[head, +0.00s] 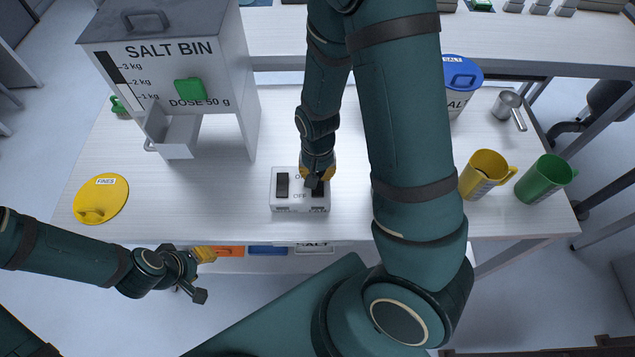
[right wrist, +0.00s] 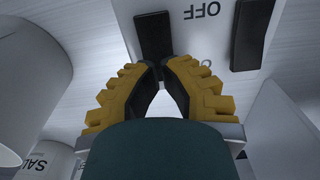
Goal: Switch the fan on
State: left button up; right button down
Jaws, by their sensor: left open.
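A white switch box (head: 300,205) with two black rocker switches sits near the table's front edge. The left rocker (head: 282,185) is uncovered. My right gripper (head: 317,183) points down over the right rocker (head: 319,200) and partly hides it. In the right wrist view, my right gripper (right wrist: 164,64) has its fingertips together and empty, at the end of that rocker (right wrist: 153,35); I cannot tell whether they touch. OFF is readable between the rockers; which one is the fan's is not readable. My left gripper (head: 203,275) is open and empty in front of the table.
A salt bin (head: 170,60) with a drawer and a green button (head: 190,89) stands back left. A yellow lid (head: 101,200) lies left. A blue-lidded salt tub (head: 461,90), a metal scoop (head: 507,104), a yellow mug (head: 484,176) and a green mug (head: 544,180) stand right.

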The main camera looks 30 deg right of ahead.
pick_arm(q)
jog(key=shift+f, duration=0.3)
pick_arm(e)
jog(key=shift+f, duration=0.4)
notch_tip(320, 180, up, 3)
jog(key=shift+f+p, duration=0.1)
jog(key=shift+p, duration=0.95)
notch_tip(320, 180, up, 4)
jog(key=p, duration=0.4)
jog(key=shift+r, duration=0.2)
pick_arm(q)
notch_tip(320, 180, up, 7)
pick_arm(e)
jog(key=shift+f, duration=0.1)
pick_arm(q)
jog(key=shift+s+a, duration=0.1)
